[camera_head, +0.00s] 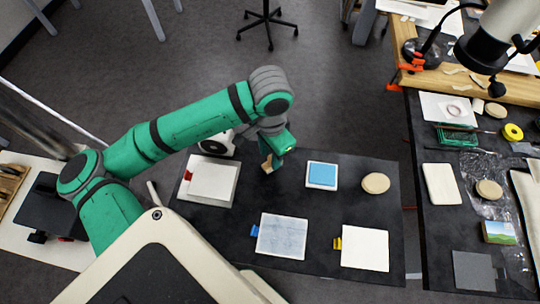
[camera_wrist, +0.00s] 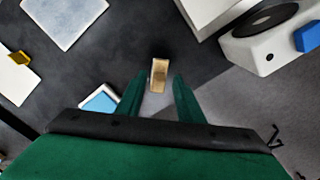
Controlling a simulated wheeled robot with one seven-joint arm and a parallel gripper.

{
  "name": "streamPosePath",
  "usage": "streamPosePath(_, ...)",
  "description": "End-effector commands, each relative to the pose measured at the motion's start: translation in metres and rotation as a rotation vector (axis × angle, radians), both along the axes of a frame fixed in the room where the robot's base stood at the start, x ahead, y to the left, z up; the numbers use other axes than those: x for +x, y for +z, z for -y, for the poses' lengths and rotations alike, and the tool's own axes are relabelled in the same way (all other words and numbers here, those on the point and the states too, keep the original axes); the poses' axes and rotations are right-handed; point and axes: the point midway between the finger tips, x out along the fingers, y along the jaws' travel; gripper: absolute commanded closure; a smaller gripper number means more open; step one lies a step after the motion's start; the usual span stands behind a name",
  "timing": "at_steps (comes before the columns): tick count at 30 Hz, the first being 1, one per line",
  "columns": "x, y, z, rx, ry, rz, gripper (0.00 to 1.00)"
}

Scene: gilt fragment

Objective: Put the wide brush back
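A small tan block-like piece (camera_wrist: 159,76), which may be the wide brush, shows between and just beyond my fingertips in the wrist view. In the head view a tan piece (camera_head: 267,165) shows just under my gripper, near the far edge of the dark table; its full shape is hidden. My gripper (camera_wrist: 159,88) is open, with a gap on each side of the tan piece. In the head view my gripper (camera_head: 275,161) hangs over the table's far edge, pointing down. I cannot make out a clear place for the brush.
On the dark table (camera_head: 220,222) lie a white box (camera_head: 209,180), a blue-topped tile (camera_head: 322,174), a round tan disc (camera_head: 376,183), a greyish panel (camera_head: 281,236) and a white panel (camera_head: 365,247). A white device (camera_head: 217,145) stands behind. A cluttered bench is at right.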

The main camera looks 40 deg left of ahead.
Motion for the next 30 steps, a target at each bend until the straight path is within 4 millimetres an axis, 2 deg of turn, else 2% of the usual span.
streamPosePath(9,0.001,0.064,-0.001,0.005,-0.003,0.001,0.66)
streamPosePath(15,0.001,0.094,-0.001,0.004,-0.001,0.001,0.66)
streamPosePath(21,0.000,0.106,0.000,0.001,-0.002,-0.001,0.66)
streamPosePath(30,0.000,0.107,0.000,0.001,-0.002,0.000,0.66)
